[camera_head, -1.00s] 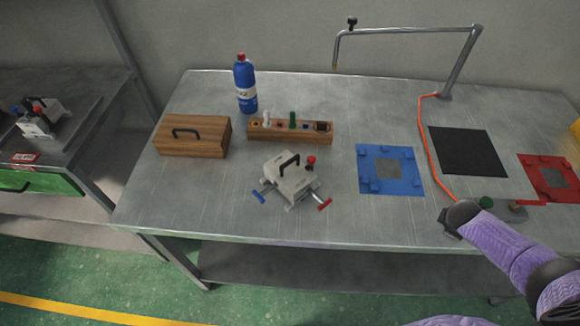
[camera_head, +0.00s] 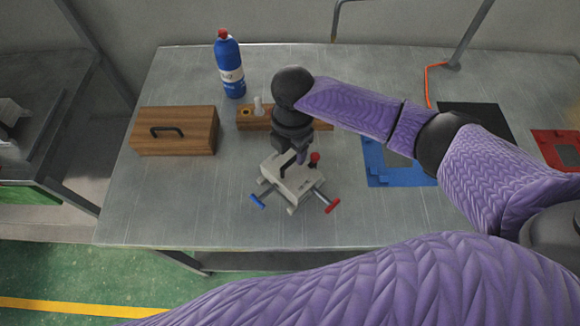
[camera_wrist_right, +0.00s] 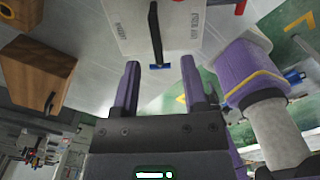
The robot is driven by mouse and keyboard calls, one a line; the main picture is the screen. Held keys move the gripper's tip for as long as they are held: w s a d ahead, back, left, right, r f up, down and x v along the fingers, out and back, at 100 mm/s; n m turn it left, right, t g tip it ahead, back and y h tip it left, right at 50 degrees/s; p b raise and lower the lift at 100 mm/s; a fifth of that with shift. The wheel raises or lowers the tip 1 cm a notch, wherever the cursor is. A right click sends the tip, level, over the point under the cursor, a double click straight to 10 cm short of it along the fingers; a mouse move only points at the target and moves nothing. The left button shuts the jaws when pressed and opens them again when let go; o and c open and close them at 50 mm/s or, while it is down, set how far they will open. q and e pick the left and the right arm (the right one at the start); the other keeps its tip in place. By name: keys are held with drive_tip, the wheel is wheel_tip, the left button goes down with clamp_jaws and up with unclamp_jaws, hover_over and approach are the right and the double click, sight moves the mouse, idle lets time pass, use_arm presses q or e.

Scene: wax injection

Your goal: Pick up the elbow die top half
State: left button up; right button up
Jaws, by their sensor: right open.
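The elbow die is a pale grey block with a black handle on its top half (camera_head: 297,183). It sits on the metal table, with a blue-handled clamp at its lower left, a red-handled clamp at its lower right and a red knob beside it. My right gripper (camera_head: 294,152) is over the die, at its handle, and partly hides it. In the right wrist view the two fingers of the right gripper (camera_wrist_right: 160,80) are spread apart, with the black handle (camera_wrist_right: 155,35) ahead between them and nothing gripped. My left gripper is not in view.
A wooden box (camera_head: 175,132) with a black handle stands to the left. A blue bottle (camera_head: 230,68) and a wooden rack (camera_head: 254,122) stand behind the die. A blue mat (camera_head: 385,174), a black mat (camera_head: 475,118) and a red mat (camera_head: 560,150) lie to the right.

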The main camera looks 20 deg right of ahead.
sight(291, 160)
wheel_tip(291, 160, down, 5)
drive_tip(key=shift+w+f+b, duration=0.1)
drive_tip(key=shift+w+b, duration=0.05)
drive_tip(key=shift+b, duration=0.4)
drive_tip(key=shift+c, duration=0.3)
clamp_jaws()
drive_tip(key=shift+w, duration=0.1)
idle(0.6)
